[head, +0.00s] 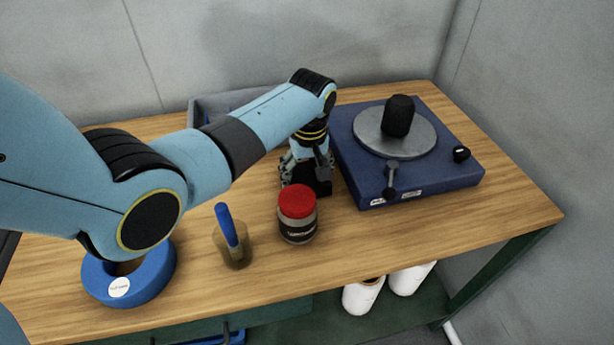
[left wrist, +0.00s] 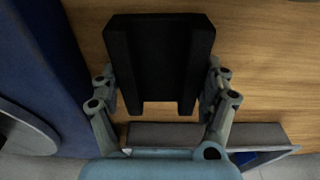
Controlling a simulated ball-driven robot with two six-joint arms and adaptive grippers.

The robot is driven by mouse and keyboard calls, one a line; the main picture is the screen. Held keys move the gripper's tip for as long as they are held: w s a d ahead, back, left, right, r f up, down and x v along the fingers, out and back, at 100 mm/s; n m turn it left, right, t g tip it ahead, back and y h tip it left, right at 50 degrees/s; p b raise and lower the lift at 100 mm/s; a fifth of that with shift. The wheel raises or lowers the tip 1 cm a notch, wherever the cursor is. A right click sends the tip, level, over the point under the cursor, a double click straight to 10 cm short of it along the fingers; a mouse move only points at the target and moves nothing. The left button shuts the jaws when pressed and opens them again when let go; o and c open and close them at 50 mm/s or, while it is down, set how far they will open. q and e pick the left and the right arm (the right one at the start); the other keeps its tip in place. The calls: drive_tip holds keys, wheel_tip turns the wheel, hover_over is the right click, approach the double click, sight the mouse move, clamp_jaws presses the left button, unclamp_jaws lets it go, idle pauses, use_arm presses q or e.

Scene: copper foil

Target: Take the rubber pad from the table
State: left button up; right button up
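A black notched block, which looks like the rubber pad (head: 318,186), is at the left gripper beside the turntable. In the left wrist view the pad (left wrist: 160,60) fills the space between the fingers. My left gripper (head: 305,169) points down, with a finger against each side of the pad and no gap visible. I cannot tell whether the pad rests on the table or is slightly above it. My right gripper is not in view.
A blue turntable (head: 443,181) stands close on the right. A red-lidded jar (head: 298,221) stands in front. A cup with a blue marker (head: 236,252) and a blue tape roll (head: 151,286) are nearer left. A grey bin (head: 208,103) is behind. The table's front right is clear.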

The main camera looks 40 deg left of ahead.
use_arm(q)
drive_tip(key=c, duration=0.7)
